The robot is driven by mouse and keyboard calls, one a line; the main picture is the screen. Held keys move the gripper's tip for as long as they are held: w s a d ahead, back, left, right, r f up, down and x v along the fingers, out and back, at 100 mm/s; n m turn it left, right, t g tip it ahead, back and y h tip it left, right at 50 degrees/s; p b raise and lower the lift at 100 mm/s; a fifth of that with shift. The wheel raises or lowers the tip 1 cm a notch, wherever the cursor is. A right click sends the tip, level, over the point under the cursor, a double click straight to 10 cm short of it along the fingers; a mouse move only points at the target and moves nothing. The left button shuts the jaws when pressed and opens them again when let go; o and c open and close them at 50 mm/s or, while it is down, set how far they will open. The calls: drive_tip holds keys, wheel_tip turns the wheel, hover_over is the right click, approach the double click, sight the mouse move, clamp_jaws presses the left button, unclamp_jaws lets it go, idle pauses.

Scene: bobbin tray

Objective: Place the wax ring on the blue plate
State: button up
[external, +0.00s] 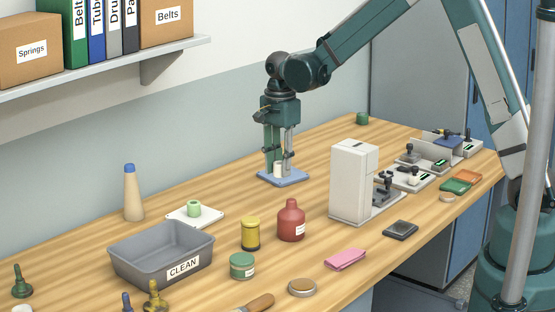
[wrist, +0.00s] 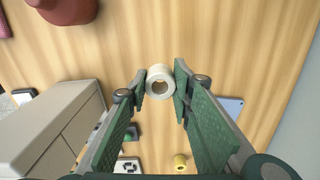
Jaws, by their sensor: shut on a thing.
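My gripper (external: 279,154) points down at the middle back of the bench. It is shut on a whitish hollow ring (external: 278,169), which I take as the wax ring. In the wrist view the ring (wrist: 160,80) sits between the fingertips of my gripper (wrist: 160,84), its hole showing. The blue plate (external: 294,179) lies flat on the bench and appears directly behind or under the ring in the external view. In the wrist view a corner of the plate (wrist: 233,104) shows beyond the right finger, which hides the rest. I cannot tell if ring and plate touch.
A white machine (external: 350,180) stands right of the plate. A red bottle (external: 291,221) and yellow jar (external: 250,234) stand in front. A green ring (external: 194,209) lies on a white plate (external: 212,219) behind the grey CLEAN bin (external: 135,268).

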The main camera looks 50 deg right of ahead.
drive_tip(key=w+d+r+p, duration=0.1)
drive_tip(key=w+d+p, duration=0.1)
drive_tip(key=w+d, duration=1.1)
drive_tip(key=d, duration=0.4)
drive_tip(key=shift+w+d+r, duration=0.2)
drive_tip(key=shift+w+d, duration=0.1)
drive_tip(key=shift+f, duration=0.15)
drive_tip(key=shift+f, duration=3)
drive_tip(key=shift+p, duration=0.3)
drive_tip(key=shift+f, duration=1.85)
drive_tip(key=shift+f, duration=0.2)
